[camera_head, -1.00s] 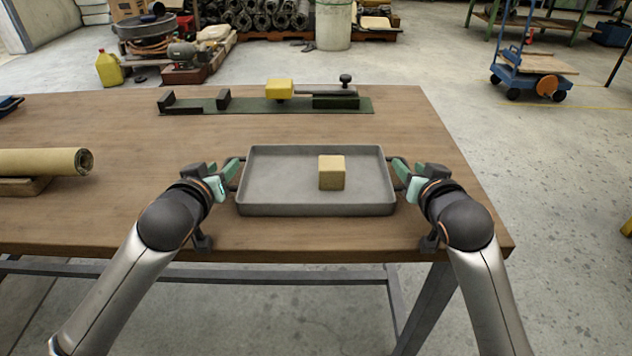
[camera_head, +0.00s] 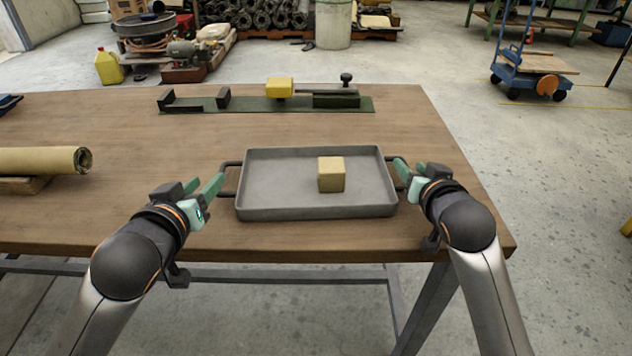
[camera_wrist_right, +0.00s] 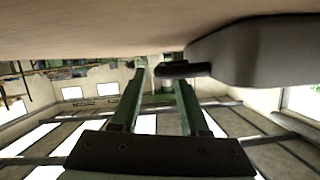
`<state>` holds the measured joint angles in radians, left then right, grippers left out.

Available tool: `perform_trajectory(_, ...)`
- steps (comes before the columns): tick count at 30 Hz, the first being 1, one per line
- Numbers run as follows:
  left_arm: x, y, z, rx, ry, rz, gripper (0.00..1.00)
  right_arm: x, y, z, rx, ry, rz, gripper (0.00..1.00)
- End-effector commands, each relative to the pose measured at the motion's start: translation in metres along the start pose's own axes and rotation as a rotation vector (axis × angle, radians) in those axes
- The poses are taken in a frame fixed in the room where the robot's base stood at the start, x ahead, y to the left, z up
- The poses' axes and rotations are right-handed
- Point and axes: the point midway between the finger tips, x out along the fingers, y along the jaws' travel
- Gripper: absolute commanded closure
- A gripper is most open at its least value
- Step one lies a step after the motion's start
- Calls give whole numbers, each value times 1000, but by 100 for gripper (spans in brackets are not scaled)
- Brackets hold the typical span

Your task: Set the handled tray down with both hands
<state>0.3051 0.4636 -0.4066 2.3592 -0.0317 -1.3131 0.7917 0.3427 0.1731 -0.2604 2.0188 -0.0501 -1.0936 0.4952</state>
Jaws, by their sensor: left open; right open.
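The grey handled tray (camera_head: 285,208) rests on the wooden table near its front edge, with a tan block (camera_head: 331,175) standing inside it, right of centre. Its left handle (camera_head: 229,178) is bare. My left gripper (camera_head: 207,186) is open and empty, a little left of that handle. My right gripper (camera_head: 410,168) is open at the tray's right side, close to the right handle. In the right wrist view the tray (camera_wrist_right: 245,50) is at upper right, and its dark handle (camera_wrist_right: 183,69) reaches in near the tips of the parted fingers (camera_wrist_right: 160,85).
The wooden table (camera_head: 150,130) has a tan roll (camera_head: 45,161) on a support at left. A green fixture (camera_head: 266,104) with a yellow block (camera_head: 279,88) lies along the back. The table is bare between the tray and the fixture.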

Motion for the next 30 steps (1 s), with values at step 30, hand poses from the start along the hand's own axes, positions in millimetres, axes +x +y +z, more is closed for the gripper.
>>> perform_trajectory(30,0,0,-1,-1,3,1,55,-86,-2,-2,-3,6,0,55)
